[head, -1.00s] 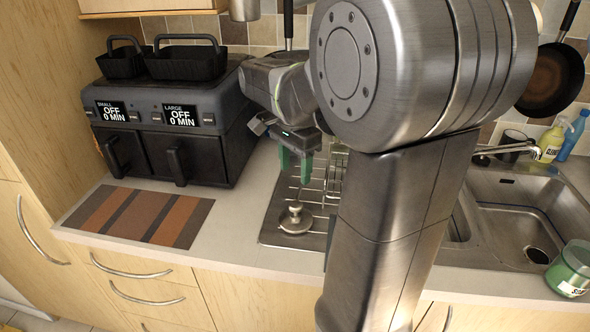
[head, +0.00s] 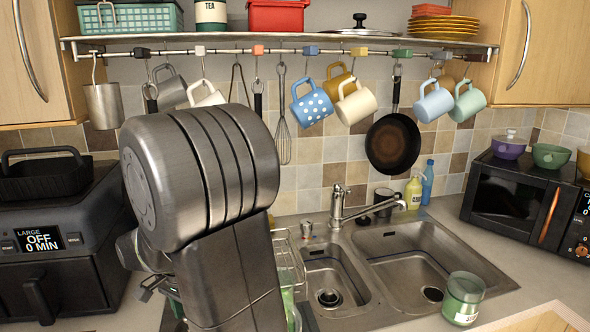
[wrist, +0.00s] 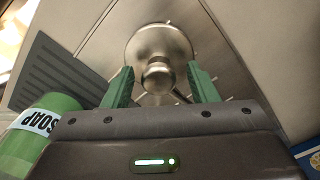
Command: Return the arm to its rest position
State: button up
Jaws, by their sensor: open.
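My gripper (wrist: 160,86) has two green fingers, apart and empty in the wrist view. A round metal lid with a knob (wrist: 158,45) shows beyond and between them, on a grooved metal surface. No contact between fingers and lid can be seen. In the head view my own large arm links fill the centre left and hide most of the gripper.
Several mugs, such as a blue dotted mug (head: 311,103), hang from a rail (head: 225,52). A black pan (head: 393,145) hangs beside them. Below are a sink (head: 400,250), a green jar (head: 463,297), a microwave (head: 507,196) and an air fryer (head: 50,250).

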jog(key=shift+r, duration=1.55)
